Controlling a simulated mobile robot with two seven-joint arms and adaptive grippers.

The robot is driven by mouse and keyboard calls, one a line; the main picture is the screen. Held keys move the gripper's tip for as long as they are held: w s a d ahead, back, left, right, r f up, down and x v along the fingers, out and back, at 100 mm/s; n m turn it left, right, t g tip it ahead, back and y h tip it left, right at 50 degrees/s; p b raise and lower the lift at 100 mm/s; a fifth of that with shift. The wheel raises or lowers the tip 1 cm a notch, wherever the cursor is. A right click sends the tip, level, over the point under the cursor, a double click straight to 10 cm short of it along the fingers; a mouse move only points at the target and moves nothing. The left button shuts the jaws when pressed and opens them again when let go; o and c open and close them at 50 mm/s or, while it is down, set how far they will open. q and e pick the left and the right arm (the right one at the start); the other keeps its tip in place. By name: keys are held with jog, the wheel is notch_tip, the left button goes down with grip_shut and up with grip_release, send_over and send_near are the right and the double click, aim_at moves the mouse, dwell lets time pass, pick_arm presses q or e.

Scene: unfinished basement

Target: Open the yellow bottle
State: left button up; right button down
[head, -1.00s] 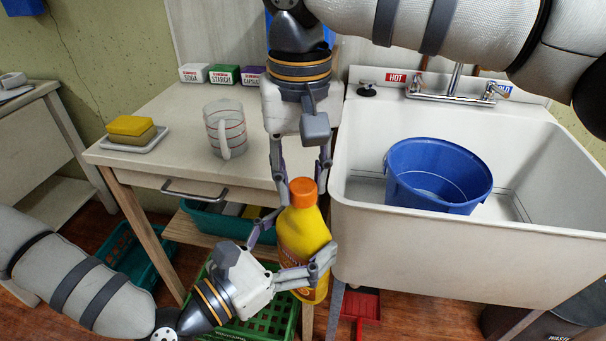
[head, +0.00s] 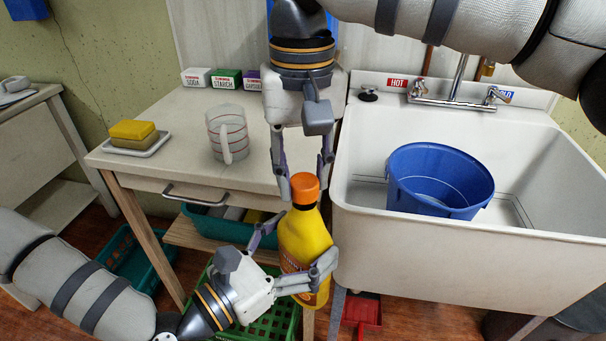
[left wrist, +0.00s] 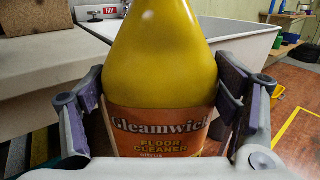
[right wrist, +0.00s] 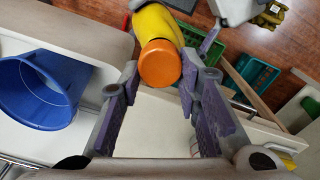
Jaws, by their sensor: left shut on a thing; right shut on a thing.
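The yellow bottle (head: 304,236) has an orange cap (head: 305,187) and stands nearly upright in the air in front of the table and sink. Its label reads "Gleamwick Floor Cleaner" in the left wrist view (left wrist: 160,130). My left gripper (head: 292,252) is shut on the bottle's body from the lower left, one finger on each side. My right gripper (head: 304,180) comes down from above and is shut on the cap, which is still on the bottle's neck. The cap also shows between the fingertips in the right wrist view (right wrist: 160,62).
The white table (head: 182,120) holds a measuring jug (head: 226,135), sponges on a dish (head: 133,137) and small boxes (head: 228,80). A white sink (head: 450,245) with a blue bucket (head: 440,182) is at the right. Green crates (head: 135,262) and a red dustpan (head: 362,312) are below.

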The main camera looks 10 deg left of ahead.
jog(key=shift+r, duration=0.35)
